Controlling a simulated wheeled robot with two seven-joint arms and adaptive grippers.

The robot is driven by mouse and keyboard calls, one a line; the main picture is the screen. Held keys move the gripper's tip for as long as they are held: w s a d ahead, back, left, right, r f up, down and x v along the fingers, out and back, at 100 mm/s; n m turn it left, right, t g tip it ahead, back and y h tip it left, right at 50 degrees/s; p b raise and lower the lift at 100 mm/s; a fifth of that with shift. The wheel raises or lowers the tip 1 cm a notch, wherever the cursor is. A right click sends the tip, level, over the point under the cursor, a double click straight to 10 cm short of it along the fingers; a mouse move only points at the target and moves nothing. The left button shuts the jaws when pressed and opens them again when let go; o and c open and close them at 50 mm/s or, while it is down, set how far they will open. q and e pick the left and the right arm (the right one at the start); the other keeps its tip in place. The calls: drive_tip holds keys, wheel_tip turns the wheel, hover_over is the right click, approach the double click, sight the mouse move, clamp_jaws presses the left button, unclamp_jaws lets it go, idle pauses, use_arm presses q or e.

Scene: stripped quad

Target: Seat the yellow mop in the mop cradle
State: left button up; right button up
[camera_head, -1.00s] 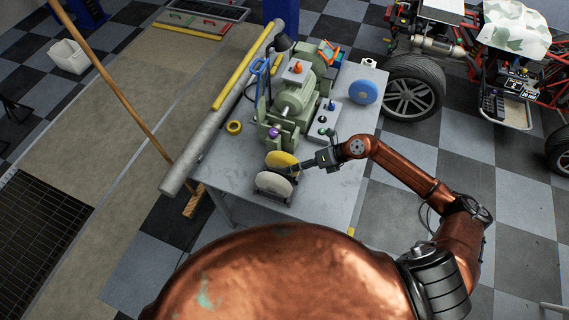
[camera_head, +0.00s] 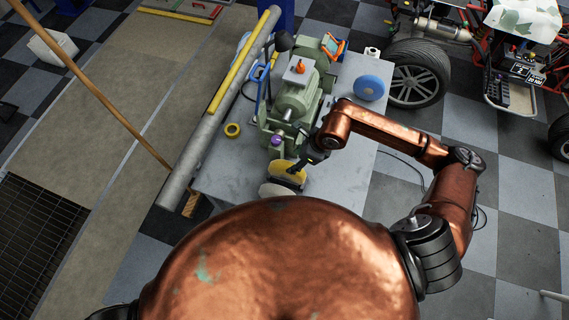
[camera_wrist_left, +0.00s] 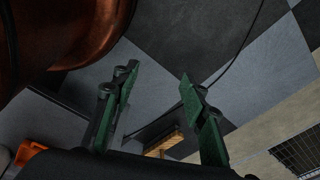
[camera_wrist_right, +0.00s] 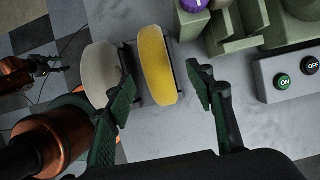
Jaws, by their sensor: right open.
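The yellow mop (camera_head: 287,171) is a thick disc standing on edge near the front of the grey bench. It shows larger in the right wrist view (camera_wrist_right: 157,65), upright beside a pale disc (camera_wrist_right: 98,75). Dark bracket parts (camera_wrist_right: 126,58), apparently the mop cradle, show at the discs; how deep the yellow mop sits in them is hidden. My right gripper (camera_head: 303,161) is open at the yellow mop. In the right wrist view its fingers (camera_wrist_right: 160,90) are spread either side of the mop's near end, with visible gaps. My left gripper (camera_wrist_left: 158,88) is open and empty over the floor.
A green machine (camera_head: 297,100) stands behind the mop, with a grey button box (camera_wrist_right: 290,75) to its right. A blue disc (camera_head: 369,88) lies farther right. A yellow tape ring (camera_head: 232,130) and a long grey pipe (camera_head: 205,125) are at left. The bench's right front is clear.

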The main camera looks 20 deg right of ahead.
sight(289, 166)
drive_tip(key=p+x, duration=0.1)
drive_tip(key=x, duration=0.4)
drive_tip(key=shift+s+a+p, duration=0.2)
drive_tip(key=shift+a+p, duration=0.15)
drive_tip(key=shift+p, duration=0.05)
drive_tip(key=shift+x, duration=0.85)
drive_tip(key=shift+d+f, duration=0.1)
drive_tip(key=shift+f, duration=0.1)
drive_tip(key=c, duration=1.2)
use_arm(q)
drive_tip(key=s, duration=0.1)
drive_tip(key=s+r, duration=0.1)
drive_tip(key=s, duration=0.1)
drive_tip(key=shift+s+r, duration=0.15)
drive_tip(key=shift+r, duration=0.2)
use_arm(e)
clamp_jaws()
